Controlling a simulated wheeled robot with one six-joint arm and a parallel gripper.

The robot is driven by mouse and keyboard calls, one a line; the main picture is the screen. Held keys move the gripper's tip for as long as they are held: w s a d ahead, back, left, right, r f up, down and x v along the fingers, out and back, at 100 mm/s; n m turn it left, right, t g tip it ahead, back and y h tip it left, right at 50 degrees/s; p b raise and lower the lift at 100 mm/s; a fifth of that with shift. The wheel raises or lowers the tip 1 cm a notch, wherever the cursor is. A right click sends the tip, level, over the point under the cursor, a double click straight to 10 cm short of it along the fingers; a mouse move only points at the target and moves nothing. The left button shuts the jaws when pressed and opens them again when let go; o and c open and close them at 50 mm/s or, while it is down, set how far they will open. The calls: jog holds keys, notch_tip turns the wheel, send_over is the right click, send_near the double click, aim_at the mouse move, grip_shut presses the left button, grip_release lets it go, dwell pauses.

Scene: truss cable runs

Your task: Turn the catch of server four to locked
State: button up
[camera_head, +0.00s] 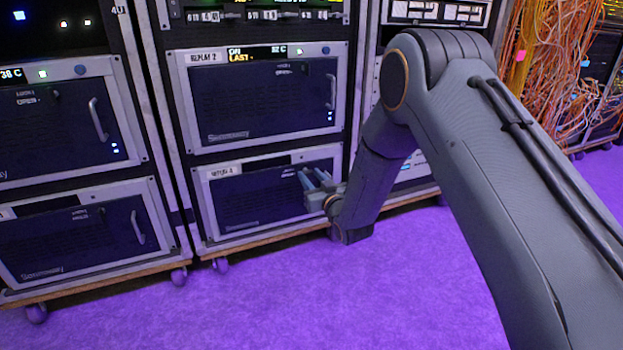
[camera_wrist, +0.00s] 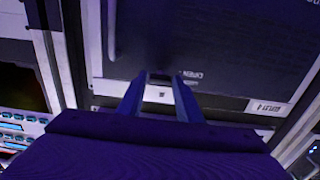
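Server four is the lower front in the middle rack, with a dark door (camera_head: 250,200) and a label that reads as Replay 4; its label (camera_wrist: 265,107) shows upside down in the wrist view. My gripper (camera_head: 310,180) is at the upper right part of this door. In the wrist view my gripper (camera_wrist: 160,78) has its two fingers apart, one on each side of a small dark part (camera_wrist: 160,75) that looks like the catch. Printed "OPEN" lettering (camera_wrist: 192,76) is beside it. The catch's turn and any finger contact cannot be made out.
The door's handle (camera_wrist: 112,28) stands at the left in the wrist view. Server Replay 2 (camera_head: 265,95) is right above. Another rack (camera_head: 75,230) stands to the left. Orange cables (camera_head: 560,75) hang at the right. The purple floor (camera_head: 330,295) in front is clear.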

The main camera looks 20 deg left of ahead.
jog(key=c, duration=0.6)
jog(key=shift+o, duration=0.2)
jog(key=shift+m+p, duration=0.4)
jog(key=m+p, duration=0.3)
jog(key=shift+s+r+m+p, duration=0.1)
jog(key=shift+m+p, duration=0.2)
jog(key=m+p, duration=0.2)
jog(key=m, duration=0.1)
jog(key=shift+m+p, duration=0.3)
jog(key=shift+p, duration=0.05)
jog(key=shift+m+p, duration=2.45)
jog(key=shift+m, duration=2.55)
